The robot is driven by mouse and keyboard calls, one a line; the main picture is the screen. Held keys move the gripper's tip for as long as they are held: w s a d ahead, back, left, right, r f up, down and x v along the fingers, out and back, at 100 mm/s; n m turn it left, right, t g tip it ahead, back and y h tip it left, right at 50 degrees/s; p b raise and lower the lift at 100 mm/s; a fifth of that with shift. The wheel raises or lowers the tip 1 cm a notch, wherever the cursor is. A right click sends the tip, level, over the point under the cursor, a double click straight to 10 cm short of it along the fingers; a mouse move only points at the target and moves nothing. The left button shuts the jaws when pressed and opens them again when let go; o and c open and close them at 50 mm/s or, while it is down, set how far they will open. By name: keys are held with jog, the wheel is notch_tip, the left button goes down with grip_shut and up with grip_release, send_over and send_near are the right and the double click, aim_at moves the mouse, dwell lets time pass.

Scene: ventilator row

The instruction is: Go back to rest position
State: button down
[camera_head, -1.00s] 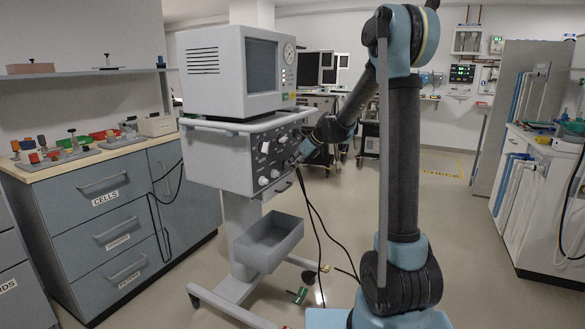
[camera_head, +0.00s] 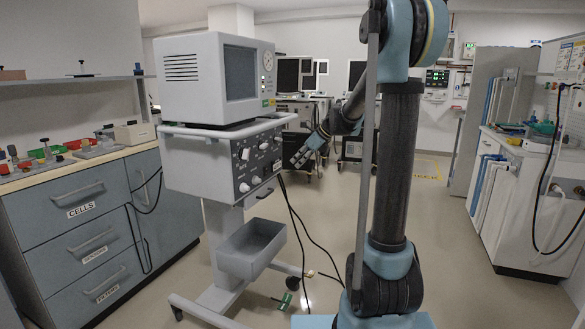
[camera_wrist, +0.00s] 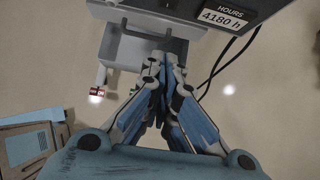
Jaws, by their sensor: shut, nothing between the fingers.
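My gripper (camera_head: 300,158) is in front of the knob panel of the ventilator (camera_head: 215,165), just off its right side in the head view. In the wrist view my gripper (camera_wrist: 155,65) has its fingertips together, with nothing held. The underside of the ventilator housing, with a label reading 4180 h (camera_wrist: 222,18), shows at the top of the wrist view, beyond the fingertips. A gap shows between the gripper and the panel in the head view.
A grey tray (camera_head: 250,250) hangs on the ventilator's stand, and black cables (camera_head: 292,215) trail to the floor. A drawer cabinet (camera_head: 82,225) stands at left, a white counter (camera_head: 535,210) at right. Floor between the arm and the right counter is clear.

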jog(key=shift+s+d+r, duration=0.1)
dwell(0.3)
jog(key=s+d+f+n+h, duration=0.2)
jog(key=s+d+n, duration=0.3)
jog(key=s, duration=0.6)
jog(key=s+d+f+n+h, duration=0.1)
jog(key=s+d+n+h, duration=0.15)
jog(key=s+n, duration=0.55)
jog(key=s+d+f+n+h, duration=0.1)
jog(key=s+d+f+n, duration=0.2)
jog(key=s, duration=0.4)
jog(key=s+d+f+n+h, duration=0.1)
jog(key=s+d+f+n, duration=0.2)
jog(key=s+f, duration=0.2)
jog(key=s+d+f+n+g+h, duration=0.1)
jog(key=s+d+f+n, duration=0.2)
jog(key=s, duration=0.6)
jog(key=shift+d+f+n, duration=0.3)
jog(key=shift+f+n, duration=0.2)
